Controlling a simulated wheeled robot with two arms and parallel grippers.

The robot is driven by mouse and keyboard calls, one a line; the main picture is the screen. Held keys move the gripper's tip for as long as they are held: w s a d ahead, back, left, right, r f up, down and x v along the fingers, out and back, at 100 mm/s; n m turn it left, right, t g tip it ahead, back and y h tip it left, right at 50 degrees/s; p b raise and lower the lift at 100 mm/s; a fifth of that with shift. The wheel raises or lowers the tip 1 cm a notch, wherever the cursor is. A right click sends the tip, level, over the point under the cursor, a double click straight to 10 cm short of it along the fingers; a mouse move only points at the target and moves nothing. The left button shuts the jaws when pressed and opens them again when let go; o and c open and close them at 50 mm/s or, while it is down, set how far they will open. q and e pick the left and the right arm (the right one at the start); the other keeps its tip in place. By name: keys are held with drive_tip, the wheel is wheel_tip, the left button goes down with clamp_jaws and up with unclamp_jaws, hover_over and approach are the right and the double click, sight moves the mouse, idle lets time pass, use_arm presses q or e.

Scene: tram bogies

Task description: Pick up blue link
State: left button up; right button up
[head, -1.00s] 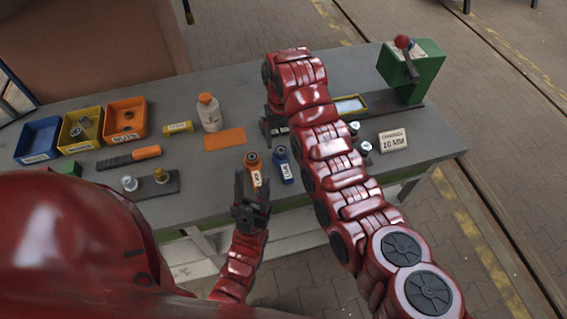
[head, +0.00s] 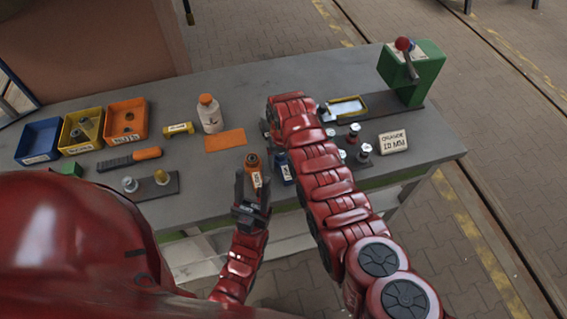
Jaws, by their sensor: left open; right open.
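The blue link (head: 286,172), with a white label, stands near the table's front edge. My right arm partly covers it. An orange link (head: 254,163) stands just left of it. My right gripper (head: 273,143) is mostly hidden under its own arm, at the far side of the blue link; its jaws are open, and whether they touch the link cannot be told. My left gripper (head: 252,188) is open at the front edge, with its fingers pointing away and the orange link beyond and between them.
Blue (head: 38,139), yellow (head: 67,150) and orange (head: 143,119) bins stand at left. At right are several metal pins, a label plate (head: 393,142) and a green box with a lever (head: 427,72).

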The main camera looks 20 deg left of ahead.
clamp_jaws()
idle(0.4)
idle(1.0)
